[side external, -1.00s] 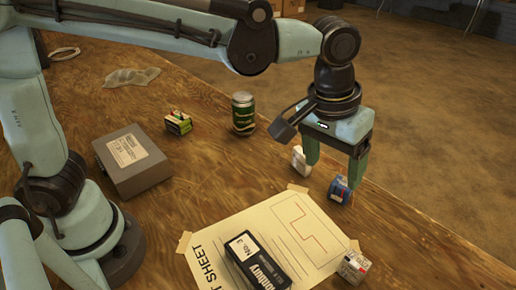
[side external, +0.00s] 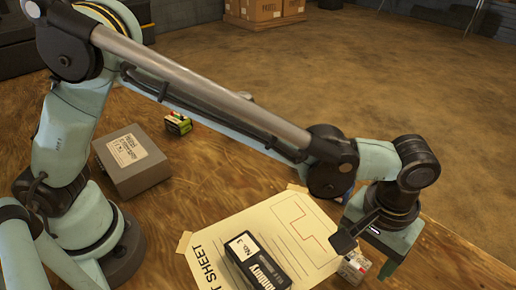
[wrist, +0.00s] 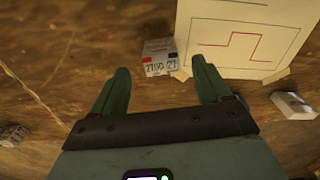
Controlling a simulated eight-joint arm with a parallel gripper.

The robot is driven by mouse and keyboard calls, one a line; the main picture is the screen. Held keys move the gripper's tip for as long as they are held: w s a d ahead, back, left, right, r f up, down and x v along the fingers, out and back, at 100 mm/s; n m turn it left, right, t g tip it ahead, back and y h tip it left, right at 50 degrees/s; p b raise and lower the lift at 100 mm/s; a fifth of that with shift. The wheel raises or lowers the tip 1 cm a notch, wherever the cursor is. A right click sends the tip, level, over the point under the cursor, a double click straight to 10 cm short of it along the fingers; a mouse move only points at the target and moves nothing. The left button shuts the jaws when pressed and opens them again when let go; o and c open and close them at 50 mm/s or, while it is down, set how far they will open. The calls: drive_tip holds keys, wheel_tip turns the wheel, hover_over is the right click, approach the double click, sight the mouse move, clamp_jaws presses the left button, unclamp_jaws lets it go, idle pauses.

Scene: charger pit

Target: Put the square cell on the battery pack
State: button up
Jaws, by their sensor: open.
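A small pale box with printed digits and red and black marks, seemingly the square cell (side external: 352,266), stands by the sheet's near right corner. In the wrist view this cell (wrist: 158,58) lies just beyond the fingertips, between their lines. A black block labelled "No. 3" (side external: 262,266), possibly the battery pack, lies on the sheet. My gripper (side external: 376,262) is open, pointing down just right of the cell, partly covering it in the side view. In the wrist view my gripper (wrist: 160,70) has nothing between its fingers.
A paper sheet (side external: 208,252) is taped to the wooden table. A grey labelled box (side external: 132,160) and a small green-black block (side external: 178,123) stand at left. A white block (wrist: 293,105) and a small grey object (wrist: 13,135) flank my gripper.

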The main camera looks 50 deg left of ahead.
sight(358, 261)
drive_tip(key=shift+a+f, duration=0.1)
drive_tip(key=shift+f, duration=2.6)
drive_tip(key=shift+c, duration=0.2)
drive_tip(key=c, duration=1.2)
drive_tip(key=shift+r, duration=0.15)
